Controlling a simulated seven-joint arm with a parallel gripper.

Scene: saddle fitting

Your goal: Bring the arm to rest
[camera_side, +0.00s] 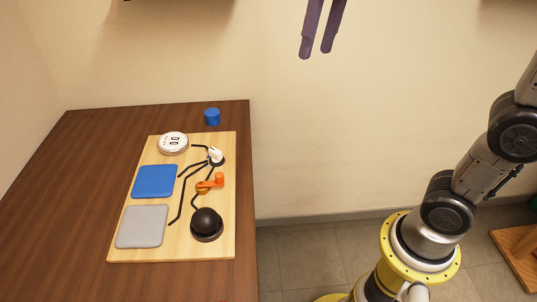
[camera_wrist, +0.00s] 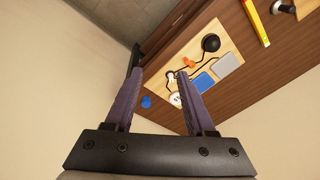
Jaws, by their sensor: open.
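My gripper (camera_side: 321,50) hangs at the top of the side view, high above the floor and to the right of the table. Its two purple-grey fingers are apart with nothing between them at the tips. In the wrist view my gripper (camera_wrist: 158,78) also shows open, its fingers rising from a dark palm bar. The fingers touch nothing in either view. My arm shows at the right of the side view; the part linking it to the gripper is out of frame.
A brown table (camera_side: 75,220) holds a light wooden board (camera_side: 170,252) with a blue pad (camera_side: 155,181), grey pad (camera_side: 142,226), black ball (camera_side: 206,222), orange lever (camera_side: 210,184) and round white dial (camera_side: 173,142). A blue cylinder (camera_side: 212,116) stands behind. A yellow bar (camera_wrist: 256,22) lies beyond the board.

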